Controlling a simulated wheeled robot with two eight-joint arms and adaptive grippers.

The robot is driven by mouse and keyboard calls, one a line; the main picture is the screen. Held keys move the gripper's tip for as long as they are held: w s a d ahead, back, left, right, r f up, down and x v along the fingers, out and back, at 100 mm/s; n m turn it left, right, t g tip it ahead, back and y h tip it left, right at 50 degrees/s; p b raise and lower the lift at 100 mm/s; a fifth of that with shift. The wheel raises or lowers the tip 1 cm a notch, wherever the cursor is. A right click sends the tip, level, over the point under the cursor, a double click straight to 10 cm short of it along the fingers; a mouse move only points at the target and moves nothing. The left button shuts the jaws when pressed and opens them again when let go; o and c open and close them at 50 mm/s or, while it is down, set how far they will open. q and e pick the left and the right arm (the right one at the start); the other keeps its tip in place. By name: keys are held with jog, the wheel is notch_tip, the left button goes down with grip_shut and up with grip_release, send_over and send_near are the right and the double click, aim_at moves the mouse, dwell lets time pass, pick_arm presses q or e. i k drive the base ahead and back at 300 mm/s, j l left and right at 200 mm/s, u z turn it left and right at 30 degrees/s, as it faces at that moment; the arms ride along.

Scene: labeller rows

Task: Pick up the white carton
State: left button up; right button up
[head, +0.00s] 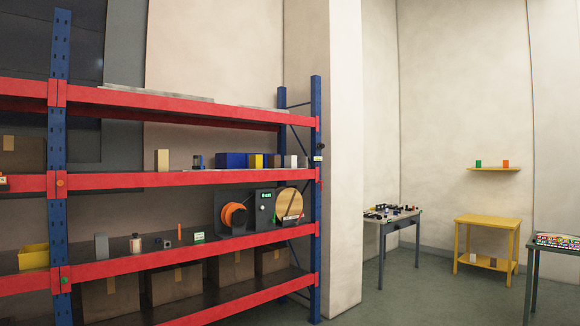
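Several small pale blocks could be the white carton, and I cannot tell which one it is. A small whitish box (473,259) stands on the lower shelf of the yellow table. Another whitish box (290,161) stands at the right end of the rack's middle shelf. A cream upright block (162,160) stands further left on that shelf. A light grey upright box (101,245) stands on the shelf below. Neither of my grippers is in view.
A blue and red rack (200,179) fills the left side, with brown boxes (176,284) at the bottom. A wall pillar (344,150) stands beside it. A grey table (374,222), the yellow table (487,221) and another table (548,246) stand right. Green floor (430,300) is clear between.

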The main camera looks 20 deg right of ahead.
aim_at(291, 161)
jog(key=i+l+z, duration=0.45)
jog(key=i+z, duration=0.25)
jog(key=i, duration=0.2)
jog(key=i+z, duration=0.3)
jog(key=i, duration=2.1)
jog(key=i+u, duration=0.15)
jog(key=i, duration=0.3)
jog(key=i+l+u, duration=0.15)
jog(key=i, duration=0.3)
jog(key=i+l+u, duration=0.15)
jog(key=i, duration=0.35)
jog(key=i+l+u, duration=0.1)
jog(key=i+l, duration=0.2)
jog(key=i, duration=0.1)
